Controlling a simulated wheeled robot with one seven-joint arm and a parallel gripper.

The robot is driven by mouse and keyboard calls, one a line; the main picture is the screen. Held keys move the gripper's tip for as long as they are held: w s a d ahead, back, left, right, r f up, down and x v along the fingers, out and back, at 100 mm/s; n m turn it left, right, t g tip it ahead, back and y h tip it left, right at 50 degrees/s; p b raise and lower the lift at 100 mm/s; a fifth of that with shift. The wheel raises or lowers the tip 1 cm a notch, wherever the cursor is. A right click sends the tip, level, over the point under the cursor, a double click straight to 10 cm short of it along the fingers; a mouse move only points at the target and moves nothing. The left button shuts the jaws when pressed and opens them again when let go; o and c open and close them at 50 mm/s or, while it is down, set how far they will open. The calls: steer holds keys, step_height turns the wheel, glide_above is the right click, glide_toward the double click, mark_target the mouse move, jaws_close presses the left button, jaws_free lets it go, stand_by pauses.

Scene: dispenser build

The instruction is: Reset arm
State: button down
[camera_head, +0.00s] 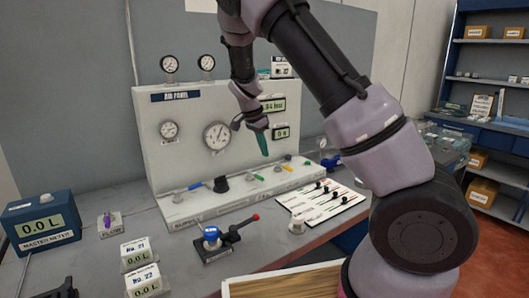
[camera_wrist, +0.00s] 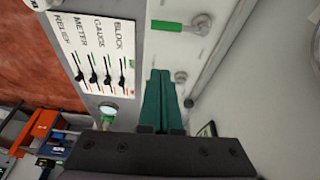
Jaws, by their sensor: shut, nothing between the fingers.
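My gripper (camera_head: 262,146) hangs in front of the upright panel face in the head view, with its teal fingers pointing down. In the wrist view the two teal fingers (camera_wrist: 161,100) lie side by side, closed, with nothing between them. They are above the panel's base ledge, and a green-handled valve (camera_wrist: 180,26) shows beyond them.
The air panel (camera_head: 185,112) carries several gauges and valves. On the table are a lever card (camera_head: 320,202), a red-tipped clamp (camera_head: 225,238), a blue master meter (camera_head: 42,222) and small meters (camera_head: 138,254). Shelves (camera_head: 482,62) stand at right.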

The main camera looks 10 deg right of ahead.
steer(key=s+d+r+n+t+y, duration=0.1)
steer(key=s+d+r+n+y, duration=0.15)
steer(key=s+r, duration=0.55)
steer(key=s+d+r+n+t+y, duration=0.1)
steer(key=s+d+r+y, duration=0.25)
steer(key=s+r, duration=0.4)
steer(key=s+d+r+n+t, duration=0.1)
steer(key=s+r+n, duration=0.1)
steer(key=s+r, duration=0.2)
steer(key=s+d+r+n+t, duration=0.1)
steer(key=s+r+n+t, duration=0.1)
steer(key=s, duration=0.8)
step_height(320, 180, up, 2)
steer(key=shift+s+r+n+t+h, duration=0.2)
steer(key=shift+n+t+h, duration=0.15)
steer(key=shift+n, duration=0.3)
